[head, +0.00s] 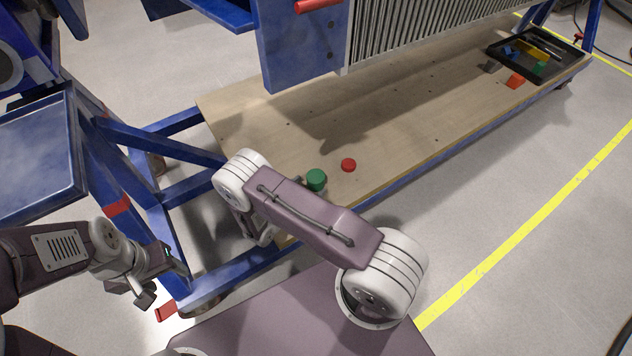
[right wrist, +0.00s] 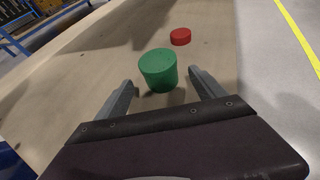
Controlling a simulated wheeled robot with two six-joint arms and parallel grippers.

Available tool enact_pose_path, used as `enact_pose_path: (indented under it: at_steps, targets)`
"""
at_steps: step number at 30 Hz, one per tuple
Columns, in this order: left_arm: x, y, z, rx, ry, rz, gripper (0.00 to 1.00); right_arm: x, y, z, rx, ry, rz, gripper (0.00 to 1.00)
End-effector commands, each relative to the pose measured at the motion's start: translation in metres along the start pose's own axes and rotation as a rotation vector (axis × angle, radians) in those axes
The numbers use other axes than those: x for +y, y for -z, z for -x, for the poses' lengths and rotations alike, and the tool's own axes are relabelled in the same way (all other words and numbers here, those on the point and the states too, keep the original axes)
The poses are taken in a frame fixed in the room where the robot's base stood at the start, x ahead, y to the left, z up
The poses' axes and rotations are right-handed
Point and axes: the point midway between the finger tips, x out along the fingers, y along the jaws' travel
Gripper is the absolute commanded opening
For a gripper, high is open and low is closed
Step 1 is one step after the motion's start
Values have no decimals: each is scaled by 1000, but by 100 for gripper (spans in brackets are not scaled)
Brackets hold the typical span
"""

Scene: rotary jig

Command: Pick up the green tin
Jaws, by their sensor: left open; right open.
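The green tin (head: 316,180) stands upright on the wooden board, just beyond my right forearm in the head view. In the right wrist view the green tin (right wrist: 158,70) is ahead of my open right gripper (right wrist: 161,79), roughly centred between the fingertips. The fingers show no clear contact with it. In the head view my right gripper is mostly hidden behind its own arm. My left gripper (head: 167,280) is open and empty at the lower left, beside the blue frame, well away from the tin.
A flat red round piece (head: 348,165) lies close to the tin on the wooden board (head: 400,130). A black tray (head: 550,72) with tools and coloured pieces sits at the far right end, an orange-red block (head: 515,81) beside it. A blue jig frame (head: 300,50) stands behind.

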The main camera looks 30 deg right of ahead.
Motion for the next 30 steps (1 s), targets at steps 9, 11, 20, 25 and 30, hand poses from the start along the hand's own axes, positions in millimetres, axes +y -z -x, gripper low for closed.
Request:
enact_pose_path:
  at_steps: [9, 11, 20, 25, 30]
  targets:
    - [0, -2, -20, 0, 0, 0, 57, -2, 3, -35, 0, 6, -4, 80]
    - [0, -3, -25, 0, 0, 0, 57, -1, 3, -45, 0, 5, -4, 80]
    - [0, -3, -26, 0, 0, 0, 57, 0, -2, -57, 0, 0, 0, 80]
    - [0, -3, -26, 0, 0, 0, 57, 0, -2, -56, 1, 1, 0, 43]
    - [0, -3, -26, 0, 0, 0, 57, 0, -2, -56, 0, 0, -1, 8]
